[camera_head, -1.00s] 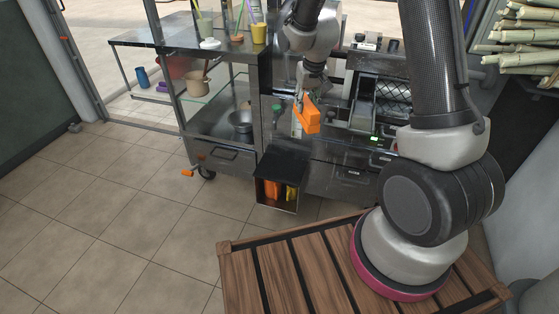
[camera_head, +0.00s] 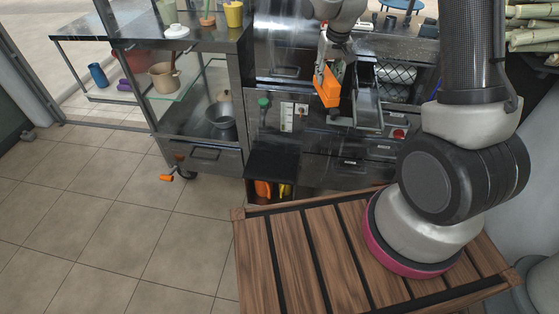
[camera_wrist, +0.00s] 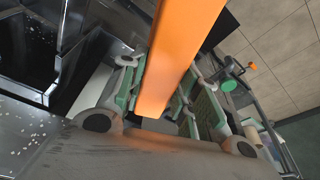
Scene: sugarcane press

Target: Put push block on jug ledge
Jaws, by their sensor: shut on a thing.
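The orange push block (camera_head: 327,88) is held in my gripper (camera_head: 323,72), in front of the steel press counter. My gripper is shut on it, and the block hangs tilted. In the wrist view the push block (camera_wrist: 178,50) runs through the middle between the green-padded fingers (camera_wrist: 160,95). The block seems to be in the air, close to the metal chute (camera_head: 367,108) on its right. I cannot make out a jug or its ledge for certain.
A steel cart (camera_head: 203,150) with pots and cups stands on the left. An open dark bin (camera_head: 274,163) with orange and yellow things sits below the counter. Sugarcane stalks (camera_head: 533,38) lie at the upper right. The tiled floor (camera_head: 90,210) at left is clear.

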